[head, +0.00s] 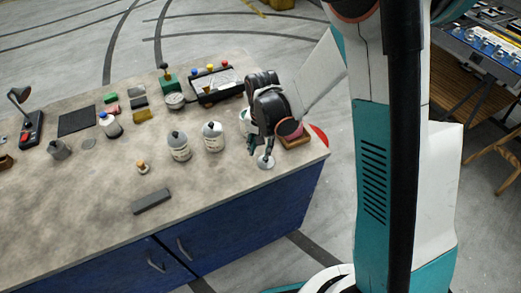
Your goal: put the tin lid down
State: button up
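A round pale metal lid (265,163) with a small upright knob shows near the right front corner of the workbench (215,195). I take it to be the tin lid. My dark gripper (260,150) points down right above it, with its fingertips close around or beside the knob. I cannot tell whether the fingers grip the knob, or whether the lid touches the bench. A pale tin (244,121) stands just behind my gripper and is partly hidden by it.
Two grey-white bottles (213,136) (179,146) stand left of my gripper. A wooden-topped knob piece (142,167) and a dark bar (152,201) lie further left. A small wooden tray (296,141) sits at the right edge. The front middle of the bench is mostly clear.

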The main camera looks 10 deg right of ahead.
notch_tip(320, 180, up, 9)
jog(key=p, duration=0.2)
notch_tip(320, 180, up, 12)
jog(key=f+n+t, duration=0.1)
jog(key=n+t, duration=0.1)
jog(key=t, duration=0.1)
send_over(261, 161)
jog(key=s+d, duration=0.5)
jog(key=s, duration=0.1)
jog(key=s+d+r+n+t, duration=0.1)
jog(key=s+d+r+t, duration=0.1)
jog(key=s, duration=0.3)
jog(key=s+d+r+n+t, duration=0.2)
jog(key=s+d+r, duration=0.1)
jog(key=s, duration=0.3)
jog(key=shift+r, duration=0.35)
